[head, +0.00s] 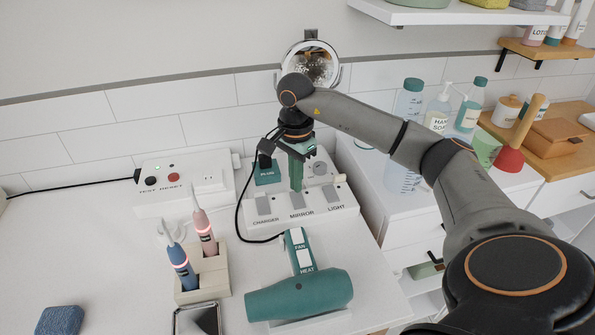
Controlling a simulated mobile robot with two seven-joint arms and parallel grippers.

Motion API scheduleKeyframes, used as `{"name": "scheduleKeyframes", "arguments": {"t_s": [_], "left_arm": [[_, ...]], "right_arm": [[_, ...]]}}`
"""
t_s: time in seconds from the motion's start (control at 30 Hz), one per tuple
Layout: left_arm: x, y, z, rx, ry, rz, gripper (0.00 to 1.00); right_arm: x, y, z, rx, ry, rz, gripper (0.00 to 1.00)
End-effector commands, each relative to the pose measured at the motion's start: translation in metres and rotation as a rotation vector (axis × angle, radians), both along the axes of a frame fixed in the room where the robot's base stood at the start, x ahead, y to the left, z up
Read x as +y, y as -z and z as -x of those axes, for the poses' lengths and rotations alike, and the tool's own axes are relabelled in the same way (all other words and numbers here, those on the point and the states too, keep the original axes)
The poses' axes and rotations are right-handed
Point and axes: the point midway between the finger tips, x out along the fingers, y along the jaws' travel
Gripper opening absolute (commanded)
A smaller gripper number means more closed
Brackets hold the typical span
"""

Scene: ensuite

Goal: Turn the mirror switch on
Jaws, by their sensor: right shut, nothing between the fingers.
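The mirror switch (297,201) is the middle rocker, partly hidden by my gripper. My right gripper (296,187) points down with its fingers shut and empty. Its tips overlap the mirror switch in the head view; I cannot tell whether they touch it. The round mirror (311,64) on the wall is partly covered by my right arm. My left gripper is not in view.
A teal hair dryer (300,295) lies in front of the panel. Toothbrushes (203,232) stand in a holder (205,275) to the left, near a white outlet box (183,183). Bottles (438,108) and a red plunger (510,158) are at the right.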

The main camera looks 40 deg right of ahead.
Motion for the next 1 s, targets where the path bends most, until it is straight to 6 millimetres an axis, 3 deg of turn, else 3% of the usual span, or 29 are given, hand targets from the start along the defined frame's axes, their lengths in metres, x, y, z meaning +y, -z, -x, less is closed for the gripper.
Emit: {"name": "scheduleKeyframes", "arguments": {"t_s": [1.0], "left_arm": [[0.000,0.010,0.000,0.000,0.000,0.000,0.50]], "right_arm": [[0.000,0.015,0.000,0.001,0.000,0.000,0.00]]}}
